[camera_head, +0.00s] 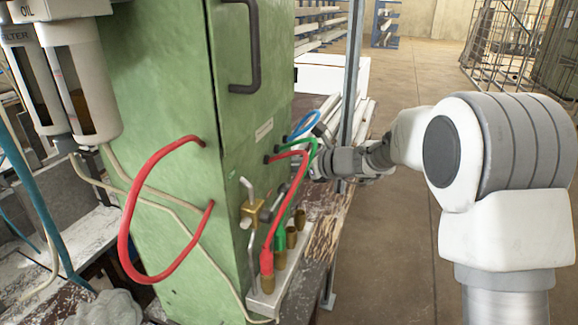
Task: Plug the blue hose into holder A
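The blue hose (303,126) comes out of the side of the green cabinet (170,190) and curves up and over toward my gripper. Its far end is hidden behind the other hoses and my wrist. My gripper (318,164) is beside the cabinet, close to the blue and green hoses; its fingers are too small and covered to tell whether they hold anything. A holder strip (262,301) stands low at the cabinet's side with brass holders. A red hose (283,215) and a green hose (281,232) end in two of them. Two brass holders (291,236) further back look empty. No letter A is readable.
A brass valve (252,213) with a lever sits on the cabinet side by the hoses. A metal post (351,80) rises just behind my wrist. Another red hose (128,225) loops on the cabinet front. Open floor (400,240) lies to the right.

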